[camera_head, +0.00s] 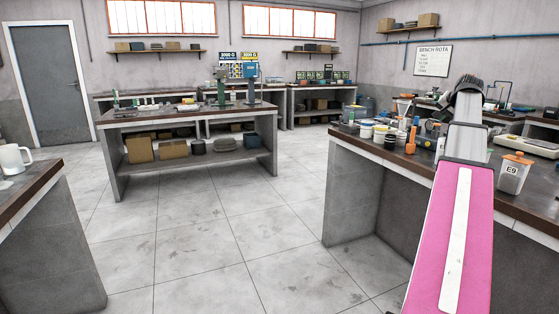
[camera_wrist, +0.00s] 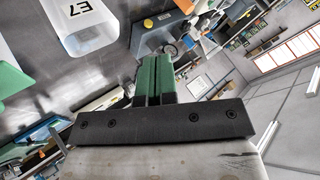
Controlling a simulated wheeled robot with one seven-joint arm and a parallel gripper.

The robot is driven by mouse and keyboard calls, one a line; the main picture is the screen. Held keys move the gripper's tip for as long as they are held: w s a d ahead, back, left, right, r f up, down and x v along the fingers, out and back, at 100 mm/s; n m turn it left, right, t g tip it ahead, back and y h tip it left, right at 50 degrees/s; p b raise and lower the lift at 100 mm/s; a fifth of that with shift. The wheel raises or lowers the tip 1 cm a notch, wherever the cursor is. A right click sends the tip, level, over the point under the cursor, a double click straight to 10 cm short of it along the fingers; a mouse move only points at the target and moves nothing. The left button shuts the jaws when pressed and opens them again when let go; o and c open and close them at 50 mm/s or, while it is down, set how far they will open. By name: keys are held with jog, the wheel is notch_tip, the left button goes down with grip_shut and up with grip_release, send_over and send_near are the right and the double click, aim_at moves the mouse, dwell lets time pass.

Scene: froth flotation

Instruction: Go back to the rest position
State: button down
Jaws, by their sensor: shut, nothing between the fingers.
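My gripper (camera_wrist: 154,64) shows in the wrist view with its two green fingers pressed together and nothing between them. It is tilted over the bench area, apart from the things in view. In the head view my pink arm reaches up over the right bench (camera_head: 345,150), and my gripper cannot be made out clearly there. A white container marked E7 (camera_wrist: 88,22) is at the upper left of the wrist view, beside the fingers and not touching them.
A container marked E9 with an orange lid (camera_head: 513,174) stands on the right bench, close to my arm. Several small pots and tools crowd that bench. A middle bench (camera_head: 110,120) stands further back, and a white mug (camera_head: 14,158) is at left. The floor (camera_head: 200,240) between is clear.

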jog(key=s+a+f+n+g+y, duration=0.1)
jog(key=s+a+f+n+g, duration=0.1)
jog(key=a+f, duration=1.2)
jog(key=s+a+f+n+g, duration=0.1)
jog(key=a+f+n+g, duration=0.1)
jog(key=a+f, duration=1.15)
jog(key=s+a+f+n+g, duration=0.2)
jog(key=s+a+f, duration=0.6)
jog(key=f, duration=0.5)
jog(key=s+a+f+n+g, duration=0.3)
jog(key=s+a+f, duration=0.6)
jog(key=s+f, duration=0.4)
jog(key=shift+s+a+f+h, duration=0.15)
jog(key=shift+f+h, duration=0.15)
jog(key=shift+f, duration=0.25)
